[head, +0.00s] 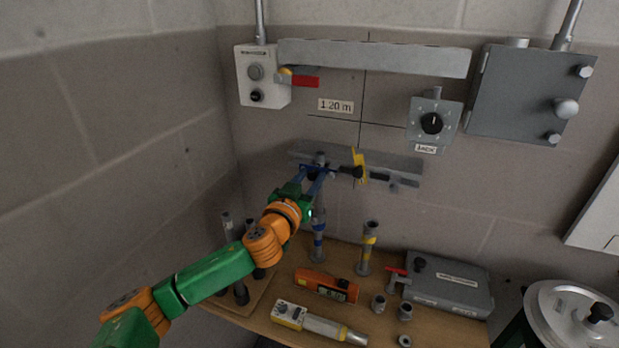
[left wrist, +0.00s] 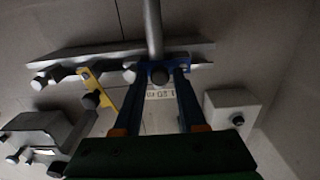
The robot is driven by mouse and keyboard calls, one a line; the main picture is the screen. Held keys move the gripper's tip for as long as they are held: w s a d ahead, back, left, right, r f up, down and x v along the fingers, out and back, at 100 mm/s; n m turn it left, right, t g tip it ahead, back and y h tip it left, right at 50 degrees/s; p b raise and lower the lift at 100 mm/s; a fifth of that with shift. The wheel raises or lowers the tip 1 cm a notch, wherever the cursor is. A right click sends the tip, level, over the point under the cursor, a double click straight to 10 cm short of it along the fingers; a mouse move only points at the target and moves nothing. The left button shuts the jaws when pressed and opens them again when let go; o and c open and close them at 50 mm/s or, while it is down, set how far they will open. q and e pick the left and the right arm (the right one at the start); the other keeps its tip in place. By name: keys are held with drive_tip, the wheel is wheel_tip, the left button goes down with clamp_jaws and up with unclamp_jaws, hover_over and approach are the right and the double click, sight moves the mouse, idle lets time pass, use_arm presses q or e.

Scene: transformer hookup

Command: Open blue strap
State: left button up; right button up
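The blue strap (head: 327,169) is at the left part of the grey wall rail, by the top of a grey upright pipe (head: 318,222) with a blue band. Its dark knob (left wrist: 160,75) shows in the left wrist view. My left gripper (head: 312,177) is at the strap, with its blue fingers apart on either side of the knob (left wrist: 159,85). A gap seems to show beside the knob, so the gripper looks open. The fingers hide much of the strap, and I cannot tell whether it is latched. My right gripper is not in view.
A yellow strap (head: 358,165) stands tilted on the same rail (head: 408,166), close to the right. A grey switch box (head: 435,122) hangs above right. Below, the wooden bench (head: 262,322) holds a yellow-banded pipe (head: 367,247), an orange meter (head: 326,285) and a grey box (head: 447,283).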

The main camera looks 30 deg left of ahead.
use_arm(q)
clamp_jaws()
idle(1.3)
